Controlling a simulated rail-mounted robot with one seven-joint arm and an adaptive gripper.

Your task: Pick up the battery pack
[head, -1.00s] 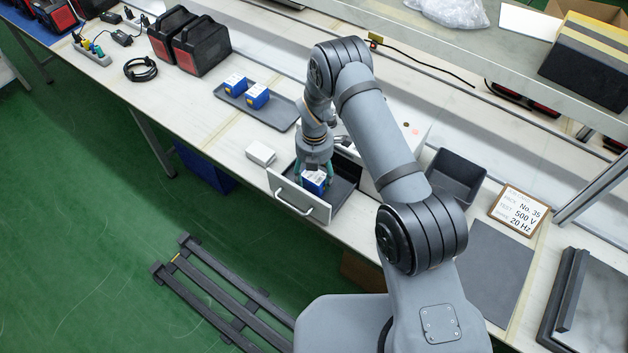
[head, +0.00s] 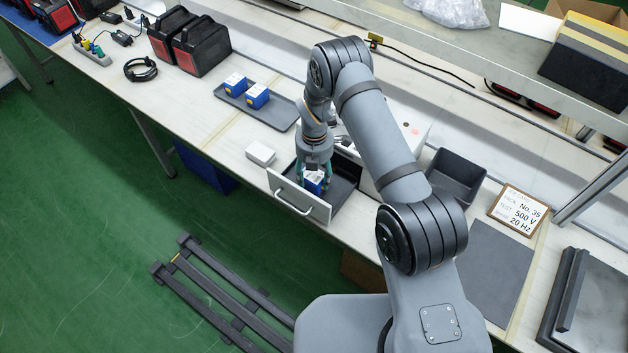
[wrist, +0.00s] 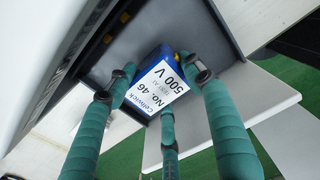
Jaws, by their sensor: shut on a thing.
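A blue battery pack (head: 313,183) with a white label stands in the open drawer (head: 303,204) of a white cabinet. In the wrist view the battery pack (wrist: 160,80) has a label reading "Cellwick No. 46 500 V". My gripper (head: 314,176) points down into the drawer. Its teal fingers (wrist: 158,92) are closed around the pack's sides. The lower part of the pack is hidden by the fingers and the drawer front in the head view. I cannot tell whether the pack touches the drawer floor.
Two similar blue packs (head: 257,96) sit on a grey tray (head: 278,113) to the left. A small white box (head: 260,153) lies beside the drawer. A dark empty bin (head: 456,178) and a sign (head: 519,210) reading "No. 35 500 V 20 Hz" are to the right.

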